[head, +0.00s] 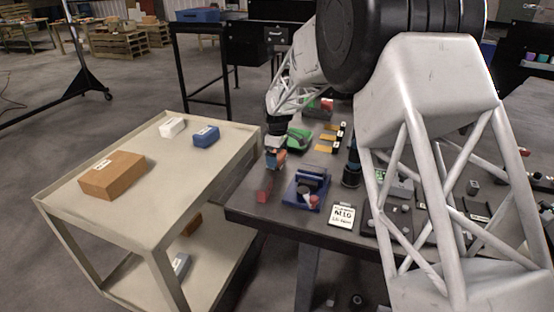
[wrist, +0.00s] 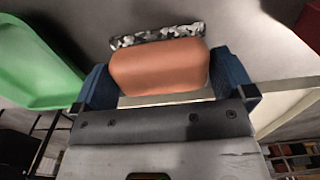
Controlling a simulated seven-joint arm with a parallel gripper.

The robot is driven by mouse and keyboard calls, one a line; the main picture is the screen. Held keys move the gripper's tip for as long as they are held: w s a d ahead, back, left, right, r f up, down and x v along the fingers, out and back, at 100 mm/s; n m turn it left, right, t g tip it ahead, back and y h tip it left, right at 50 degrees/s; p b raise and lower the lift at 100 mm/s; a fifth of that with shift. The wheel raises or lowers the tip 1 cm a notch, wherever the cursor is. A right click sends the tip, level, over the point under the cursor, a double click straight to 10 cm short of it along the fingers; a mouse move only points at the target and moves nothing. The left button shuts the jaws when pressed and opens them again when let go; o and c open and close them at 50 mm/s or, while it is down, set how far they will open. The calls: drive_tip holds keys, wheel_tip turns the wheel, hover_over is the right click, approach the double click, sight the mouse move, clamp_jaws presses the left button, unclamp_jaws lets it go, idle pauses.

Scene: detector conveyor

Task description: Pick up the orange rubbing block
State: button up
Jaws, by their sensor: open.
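The orange rubbing block (wrist: 160,71) lies between the two blue fingers of my open gripper (wrist: 163,78) in the wrist view. A black-and-white speckled strip shows along its far side. The fingers stand at its left and right ends; whether they touch it is hard to tell. In the head view my gripper (head: 274,158) is at the left edge of the dark table, with a small orange patch of the block (head: 281,159) showing beside the blue fingers.
A green tray (wrist: 35,65) is close to the left finger in the wrist view. A beige cart (head: 150,220) with boxes stands to the left.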

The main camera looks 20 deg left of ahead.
sight(280, 154)
drive_tip(key=c, duration=0.6)
drive_tip(key=shift+r, duration=0.15)
drive_tip(key=shift+r, duration=4.9)
drive_tip(key=o, duration=0.4)
drive_tip(key=shift+c, duration=1.4)
drive_tip(key=s+d+r, duration=0.2)
drive_tip(key=s+d, duration=0.2)
drive_tip(key=d, duration=0.5)
drive_tip(key=s+d+r, duration=0.2)
drive_tip(key=s+d, duration=0.2)
drive_tip(key=d, duration=0.5)
drive_tip(key=shift+r, duration=0.4)
